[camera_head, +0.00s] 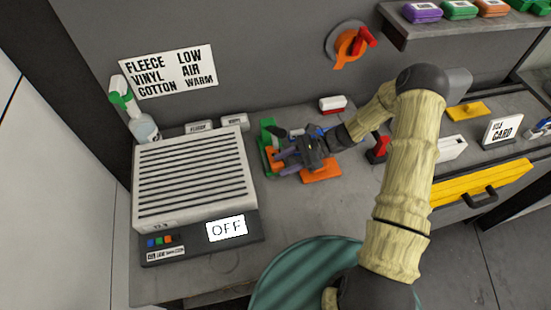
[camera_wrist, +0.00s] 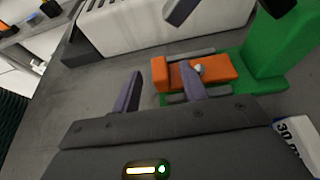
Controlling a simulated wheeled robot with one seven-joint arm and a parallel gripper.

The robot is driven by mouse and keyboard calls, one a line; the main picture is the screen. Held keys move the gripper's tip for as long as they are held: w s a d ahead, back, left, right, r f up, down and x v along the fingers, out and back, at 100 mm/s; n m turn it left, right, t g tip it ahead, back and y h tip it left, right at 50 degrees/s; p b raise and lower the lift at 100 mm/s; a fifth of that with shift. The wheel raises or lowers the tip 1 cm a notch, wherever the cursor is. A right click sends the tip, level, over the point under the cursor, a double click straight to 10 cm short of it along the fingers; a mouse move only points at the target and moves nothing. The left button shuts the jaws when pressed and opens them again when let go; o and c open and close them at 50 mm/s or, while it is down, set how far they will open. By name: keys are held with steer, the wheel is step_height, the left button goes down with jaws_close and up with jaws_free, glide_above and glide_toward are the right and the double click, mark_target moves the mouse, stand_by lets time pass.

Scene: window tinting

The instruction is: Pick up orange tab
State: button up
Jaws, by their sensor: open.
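An orange tab (camera_wrist: 213,73) with a small metal knob sits on a green base (camera_wrist: 272,62) in the wrist view. Its raised left end shows between my fingertips, beyond them. In the head view, the orange tab (camera_head: 274,160) shows partly behind my gripper, with the green base (camera_head: 267,134) beside it. My gripper (camera_head: 280,153) is open and low over the bench. In the wrist view, my gripper's two purple fingers (camera_wrist: 160,80) are apart with nothing held. I cannot tell whether the right finger touches the tab.
A flat orange piece (camera_head: 322,171) lies under my gripper. A ribbed grey machine (camera_head: 193,180) reading OFF stands left. A spray bottle (camera_head: 141,122) is behind it. A red-and-white block (camera_head: 332,104) lies at the back. A yellow drawer (camera_head: 488,184) is at right. The front bench middle is clear.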

steer(key=shift+c, duration=0.2)
jaws_close()
steer(key=shift+r, duration=0.1)
steer(key=shift+r+b, duration=0.35)
steer(key=shift+r, duration=0.15)
step_height(320, 180, up, 2)
steer(key=shift+r+b, duration=0.15)
steer(key=shift+b, duration=0.35)
steer(key=s+d+b, duration=0.1)
steer(key=s, duration=0.4)
steer(key=s+d+b, duration=0.1)
steer(key=s, duration=0.5)
steer(key=s+d+b, duration=0.1)
steer(key=s+b, duration=0.1)
steer(key=s, duration=0.3)
steer(key=shift+s, duration=0.2)
steer(key=shift+s+d, duration=0.15)
steer(key=shift+s, duration=0.5)
